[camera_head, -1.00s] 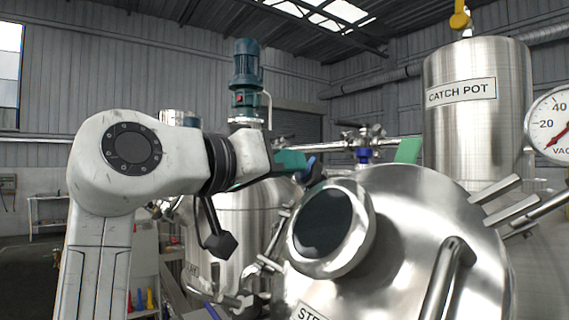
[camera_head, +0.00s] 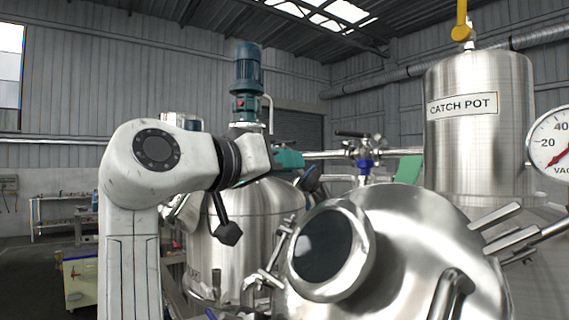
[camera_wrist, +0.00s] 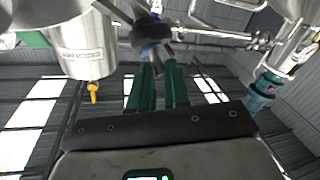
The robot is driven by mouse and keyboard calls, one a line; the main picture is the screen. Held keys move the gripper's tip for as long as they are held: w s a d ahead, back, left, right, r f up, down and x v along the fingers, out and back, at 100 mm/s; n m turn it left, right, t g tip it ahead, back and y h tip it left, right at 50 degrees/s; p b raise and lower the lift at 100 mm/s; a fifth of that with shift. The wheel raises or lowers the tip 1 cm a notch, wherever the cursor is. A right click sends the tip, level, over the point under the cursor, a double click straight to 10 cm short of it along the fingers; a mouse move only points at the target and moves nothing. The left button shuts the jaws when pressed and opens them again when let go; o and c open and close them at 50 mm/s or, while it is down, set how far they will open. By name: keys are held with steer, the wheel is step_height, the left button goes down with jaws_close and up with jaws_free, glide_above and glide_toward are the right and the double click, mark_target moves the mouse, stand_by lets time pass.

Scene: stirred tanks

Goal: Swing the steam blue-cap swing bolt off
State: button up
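A blue part (camera_head: 366,167) also sits below a metal fitting in the head view. I cannot tell for sure whether either is the steam blue-cap swing bolt.
A steel tank lid with a sight glass (camera_head: 325,246) and a bent handle (camera_head: 452,296) fills the front right. The catch pot (camera_head: 480,125) and a vacuum gauge (camera_head: 553,140) stand at right. Another tank (camera_head: 225,245) with a teal motor (camera_head: 246,80) stands behind my arm.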

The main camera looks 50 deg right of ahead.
steer(key=o, duration=0.4)
steer(key=shift+w, duration=0.15)
steer(key=shift+a+f+b, duration=0.1)
steer(key=shift+a+b, duration=1.45)
steer(key=shift+a, duration=3.9)
steer(key=shift+c, duration=0.5)
